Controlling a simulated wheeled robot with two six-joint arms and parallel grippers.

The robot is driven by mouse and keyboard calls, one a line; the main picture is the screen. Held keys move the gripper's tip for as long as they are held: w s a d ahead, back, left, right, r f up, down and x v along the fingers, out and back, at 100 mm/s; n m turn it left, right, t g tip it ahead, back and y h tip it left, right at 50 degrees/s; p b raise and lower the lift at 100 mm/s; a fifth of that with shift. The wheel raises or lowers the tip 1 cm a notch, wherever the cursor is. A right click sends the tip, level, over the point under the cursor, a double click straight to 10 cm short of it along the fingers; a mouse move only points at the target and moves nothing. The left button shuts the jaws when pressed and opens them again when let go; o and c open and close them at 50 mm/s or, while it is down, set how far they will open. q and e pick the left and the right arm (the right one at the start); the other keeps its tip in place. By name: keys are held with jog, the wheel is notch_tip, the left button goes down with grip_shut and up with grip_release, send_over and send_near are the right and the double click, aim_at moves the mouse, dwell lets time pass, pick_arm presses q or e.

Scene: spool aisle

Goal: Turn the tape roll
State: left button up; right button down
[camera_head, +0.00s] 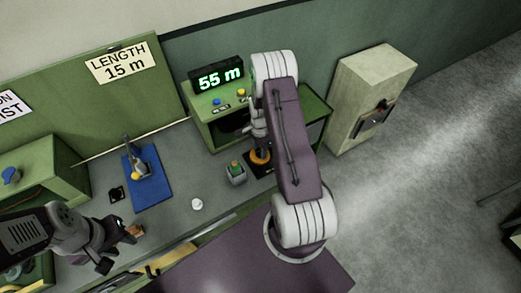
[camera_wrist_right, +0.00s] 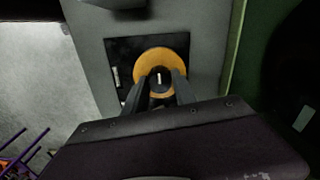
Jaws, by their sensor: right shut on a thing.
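The tape roll is an orange ring (camera_wrist_right: 160,55) on a black square plate, seen from above in the right wrist view. In the head view only a small orange part of the roll (camera_head: 260,157) shows below my right arm. My right gripper (camera_wrist_right: 164,88) points down at the roll's middle and is shut on it, with its two fingers around the dark centre. My left gripper (camera_head: 118,248) hangs over the near left of the bench, apart from the roll, with its fingers spread.
A green housing with a display reading 55 m (camera_head: 218,76) stands behind the roll. A grey box with a green top (camera_head: 236,173) is just left of it. A blue mat (camera_head: 148,180) and a white round piece (camera_head: 197,204) lie further left. A pale cabinet (camera_head: 362,95) stands right.

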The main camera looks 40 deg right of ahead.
jog(key=c, duration=1)
grip_release()
jog(key=shift+a+r, duration=0.1)
jog(key=shift+a, duration=0.05)
jog(key=shift+r, duration=0.35)
notch_tip(320, 180, up, 8)
jog(key=shift+r+b, duration=0.2)
jog(key=shift+b, duration=0.75)
